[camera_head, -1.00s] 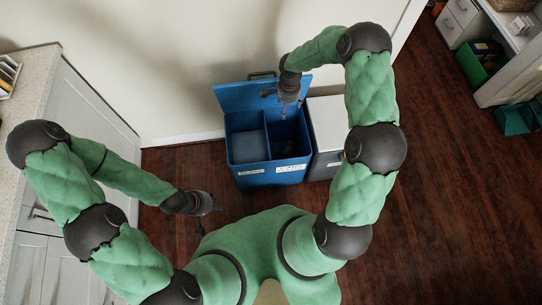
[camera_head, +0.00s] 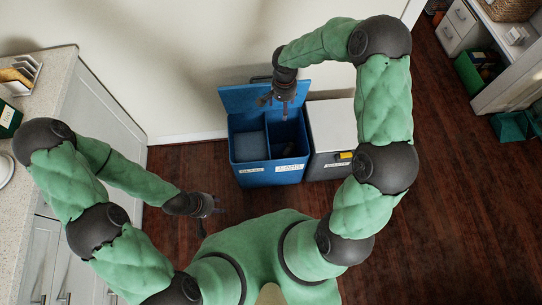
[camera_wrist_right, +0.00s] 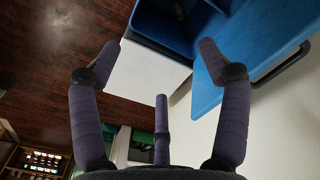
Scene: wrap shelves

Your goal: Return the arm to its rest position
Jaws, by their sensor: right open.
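My right gripper (camera_head: 282,104) hangs over the back part of the open blue bin (camera_head: 269,174), in front of its raised lid. In the right wrist view my right gripper (camera_wrist_right: 160,50) has its purple fingers spread wide, with nothing between them. The blue bin (camera_wrist_right: 166,25) lies beyond the fingertips there. My left gripper (camera_head: 212,205) is low over the wooden floor, left of the bin. Its fingers are too small to tell whether they are open.
A white-topped grey box (camera_head: 332,125) stands against the bin's right side. A counter with cabinets (camera_head: 90,110) runs along the left. A green crate (camera_head: 478,75) and white shelving (camera_head: 508,88) are at the right. The floor (camera_head: 450,200) is clear between.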

